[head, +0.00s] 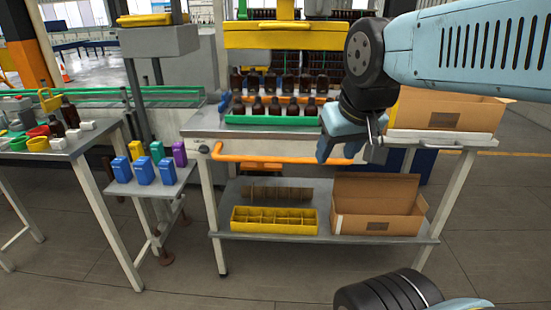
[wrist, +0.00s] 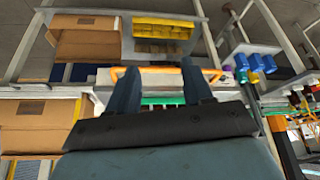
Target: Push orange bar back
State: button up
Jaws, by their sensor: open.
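The orange bar (head: 275,158) runs along the front edge of the workbench as a long handle with bent ends. Its right end is partly hidden by my gripper (head: 343,152), which is at the right part of the bar. In the wrist view the orange bar (wrist: 160,70) lies across the picture at the tips of my gripper (wrist: 159,72). The two fingers are spread apart with nothing held between them. I cannot tell whether the fingers touch the bar. A green tray (head: 268,120) with several amber bottles (head: 274,106) stands on the bench behind the bar.
A yellow divided bin (head: 274,225) and an open cardboard box (head: 376,215) sit on the lower shelf. A yellow machine part (head: 275,36) hangs above the bottles.

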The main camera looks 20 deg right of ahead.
jog(key=w+d+f+n+g+h, duration=0.1)
jog(key=w+d+f+g+h, duration=0.35)
jog(key=f, duration=0.25)
jog(key=n+t+h, duration=0.6)
jog(key=n+t, duration=0.4)
jog(key=t, duration=0.1)
send_near(280, 161)
jog(key=x, duration=1.1)
jog(key=shift+w+d, duration=0.15)
jog(key=shift+d, duration=0.05)
jog(key=shift+c, duration=0.4)
jog(key=shift+f, duration=0.1)
grip_shut()
